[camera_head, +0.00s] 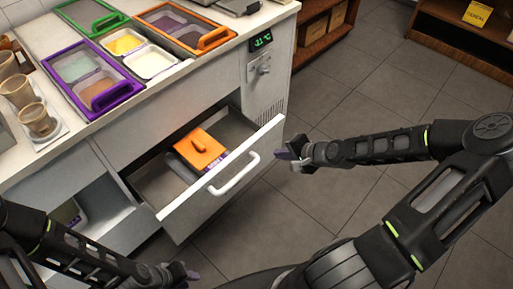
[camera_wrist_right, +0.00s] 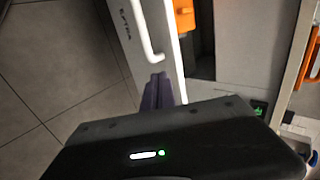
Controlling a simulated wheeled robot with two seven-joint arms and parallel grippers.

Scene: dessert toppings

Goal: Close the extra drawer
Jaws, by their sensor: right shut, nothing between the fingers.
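The extra drawer (camera_head: 262,141) is pulled out from the white counter, with its white front and curved handle (camera_head: 232,175) facing the floor side. The drawer front, with dark lettering, shows in the right wrist view (camera_wrist_right: 128,62), with the handle (camera_wrist_right: 142,30) on it. An orange-lidded container (camera_head: 200,150) sits inside the drawer. My right gripper (camera_head: 284,154) is shut and empty, just right of the drawer front's far end; its purple fingers (camera_wrist_right: 158,92) appear close to the front, but contact cannot be told. My left gripper (camera_head: 188,274) is low at the bottom, away from the drawer, its fingers unclear.
Topping bins with purple (camera_head: 113,98), green and orange frames are set in the counter top. Cups (camera_head: 36,120) stand at the left. A lower-left compartment (camera_head: 98,207) is open. Wooden shelves (camera_head: 463,46) stand behind; tiled floor right of the drawer is clear.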

